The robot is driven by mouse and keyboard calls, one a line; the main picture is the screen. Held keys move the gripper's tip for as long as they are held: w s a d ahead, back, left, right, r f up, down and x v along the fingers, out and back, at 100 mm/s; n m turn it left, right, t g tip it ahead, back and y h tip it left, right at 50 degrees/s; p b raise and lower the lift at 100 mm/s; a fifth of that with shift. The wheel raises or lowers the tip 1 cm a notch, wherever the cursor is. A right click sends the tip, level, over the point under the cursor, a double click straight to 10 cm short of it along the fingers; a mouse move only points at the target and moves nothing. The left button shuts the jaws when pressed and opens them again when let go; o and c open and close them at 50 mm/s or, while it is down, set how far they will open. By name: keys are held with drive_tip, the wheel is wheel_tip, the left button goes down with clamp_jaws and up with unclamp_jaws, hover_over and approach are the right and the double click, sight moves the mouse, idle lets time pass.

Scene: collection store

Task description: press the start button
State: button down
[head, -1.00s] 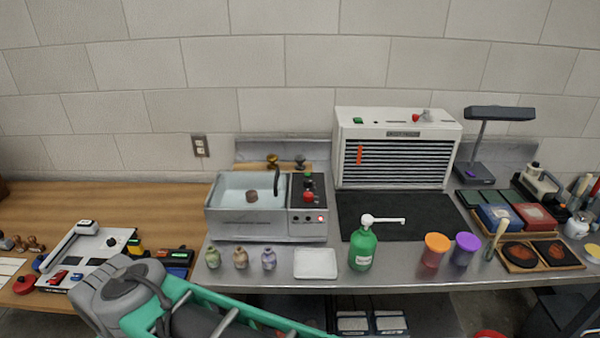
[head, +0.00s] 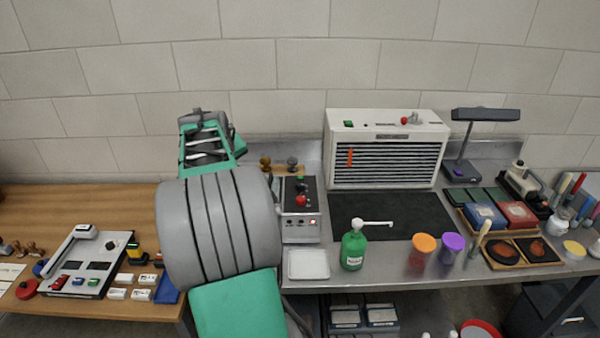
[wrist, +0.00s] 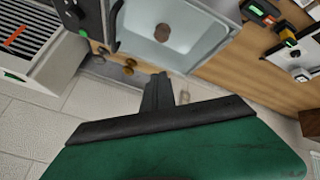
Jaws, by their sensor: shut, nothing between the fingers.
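A control box (head: 299,232) with a dark top panel stands at the left end of the steel bench. Its panel bears a green button (head: 300,178) at the back and a red knob (head: 300,200). A red light glows on its front. The green button also shows at the upper left of the wrist view (wrist: 83,32). The joined water basin (wrist: 200,45) is hidden behind my arm in the head view. My gripper (wrist: 158,80) is shut and empty, apart from the panel, with its tips pointing toward the basin's edge. I cannot tell its height.
A white louvred unit (head: 388,150) with a green switch (head: 349,124) stands right of the panel. Two small knobbed stamps (head: 278,163) stand behind the panel. A green pump bottle (head: 353,250) and white tray (head: 308,264) are in front.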

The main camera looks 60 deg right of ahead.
drive_tip(key=shift+m+g+h, duration=0.6)
drive_tip(key=shift+h, duration=0.1)
drive_tip(key=s+d, duration=0.2)
drive_tip(key=d, duration=0.1)
drive_tip(key=s+d, duration=0.1)
drive_tip(key=d, duration=0.3)
drive_tip(key=s+d+p, duration=0.1)
drive_tip(key=s+d, duration=0.1)
drive_tip(key=d, duration=0.2)
drive_tip(key=shift+s+d+r, duration=0.15)
drive_tip(key=shift+s+r, duration=0.15)
drive_tip(key=shift+s, duration=0.05)
drive_tip(key=m+g+h, duration=0.1)
hover_over(300, 177)
drive_tip(key=shift+s+a+p, duration=0.1)
drive_tip(key=shift+a+p, duration=0.2)
drive_tip(key=shift+a, duration=0.05)
drive_tip(key=shift+f, duration=0.15)
wheel_tip(300, 177, down, 9)
drive_tip(key=b, duration=0.5)
drive_tip(key=shift+r, duration=0.2)
drive_tip(key=shift+b, duration=0.3)
drive_tip(key=shift+f+b, duration=0.3)
drive_tip(key=shift+f, duration=0.1)
